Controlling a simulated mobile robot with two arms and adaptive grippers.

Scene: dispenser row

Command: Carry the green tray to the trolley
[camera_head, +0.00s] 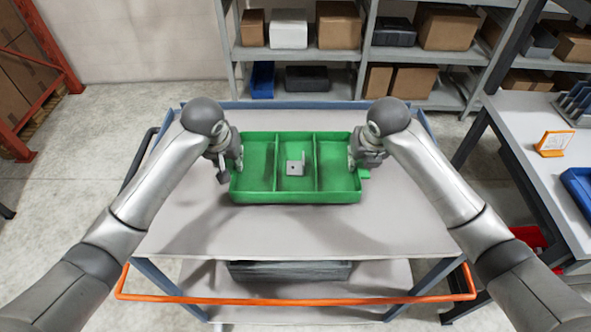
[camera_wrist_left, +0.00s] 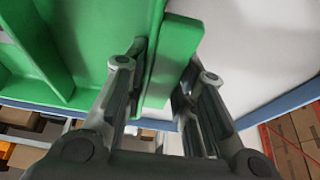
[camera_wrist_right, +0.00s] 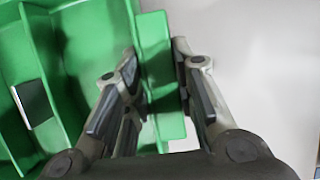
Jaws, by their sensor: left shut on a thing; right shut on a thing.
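The green tray (camera_head: 295,197) has three compartments and is over the top shelf of the trolley (camera_head: 300,236), towards its far side. It looks level; I cannot tell whether it touches the shelf. A grey metal bracket (camera_head: 295,168) lies in the middle compartment; the outer two look empty. My left gripper (camera_head: 233,168) is shut on the tray's left handle, and the left wrist view shows its fingers on either side of the green handle (camera_wrist_left: 172,62). My right gripper (camera_head: 358,161) is shut on the right handle, which also shows in the right wrist view (camera_wrist_right: 160,75).
The trolley has an orange push bar (camera_head: 300,300) on the near side and a dark item (camera_head: 290,271) on its lower shelf. Shelving with boxes (camera_head: 338,25) stands behind. A workbench (camera_head: 530,130) is close on the right. The near part of the trolley top is clear.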

